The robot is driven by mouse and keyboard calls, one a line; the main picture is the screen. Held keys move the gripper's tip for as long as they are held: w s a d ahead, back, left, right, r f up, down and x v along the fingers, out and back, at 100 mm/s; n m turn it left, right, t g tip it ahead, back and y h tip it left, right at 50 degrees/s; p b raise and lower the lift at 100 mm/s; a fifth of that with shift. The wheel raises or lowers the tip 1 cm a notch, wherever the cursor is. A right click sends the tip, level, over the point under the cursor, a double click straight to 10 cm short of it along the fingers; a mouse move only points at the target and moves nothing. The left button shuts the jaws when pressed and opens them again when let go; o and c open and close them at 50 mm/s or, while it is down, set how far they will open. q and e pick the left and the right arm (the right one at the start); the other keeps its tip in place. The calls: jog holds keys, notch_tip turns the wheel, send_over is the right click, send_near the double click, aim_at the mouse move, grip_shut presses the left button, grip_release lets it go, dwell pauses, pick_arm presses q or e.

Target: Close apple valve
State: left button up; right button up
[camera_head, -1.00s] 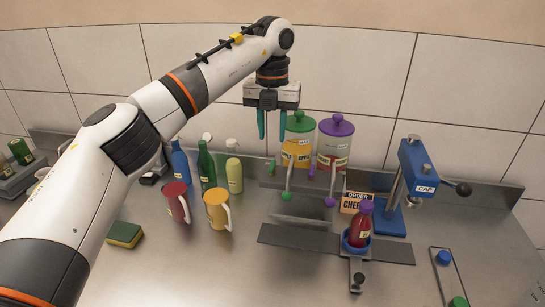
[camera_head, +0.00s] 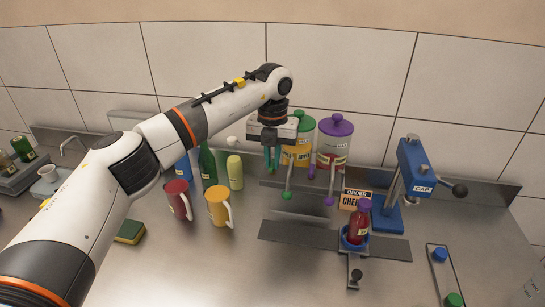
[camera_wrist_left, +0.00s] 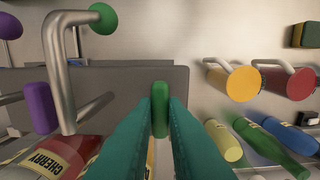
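The apple dispenser (camera_head: 303,130) has a green lid and orange contents, and stands at the back, left of the purple-lidded cherry dispenser (camera_head: 335,140). A spout with a green tip (camera_head: 287,195) comes down in front of it. In the left wrist view, the green valve handle (camera_wrist_left: 160,108) stands upright between the fingertips. My left gripper (camera_head: 272,168) reaches down from above, its teal fingers close against both sides of that handle. The fingers hide most of the handle in the head view. My right gripper is in neither view.
The purple valve handle (camera_wrist_left: 40,108) and bent spout are left of my fingers in the wrist view. A red bottle (camera_head: 358,228) sits in a blue holder before a cherry order sign (camera_head: 352,201). A blue capping press (camera_head: 410,175) stands right. Mugs and bottles stand left.

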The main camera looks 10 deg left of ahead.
pick_arm(q)
grip_shut()
jog(key=m+b, duration=0.1)
jog(key=m, duration=0.3)
jog(key=shift+m, duration=0.4)
jog(key=m, duration=0.5)
jog(key=shift+r, duration=0.1)
jog(key=m, duration=0.4)
jog(key=shift+m, duration=2)
jog(key=shift+r, duration=0.1)
jog(key=o, duration=0.7)
grip_release()
jog(key=shift+c, duration=0.2)
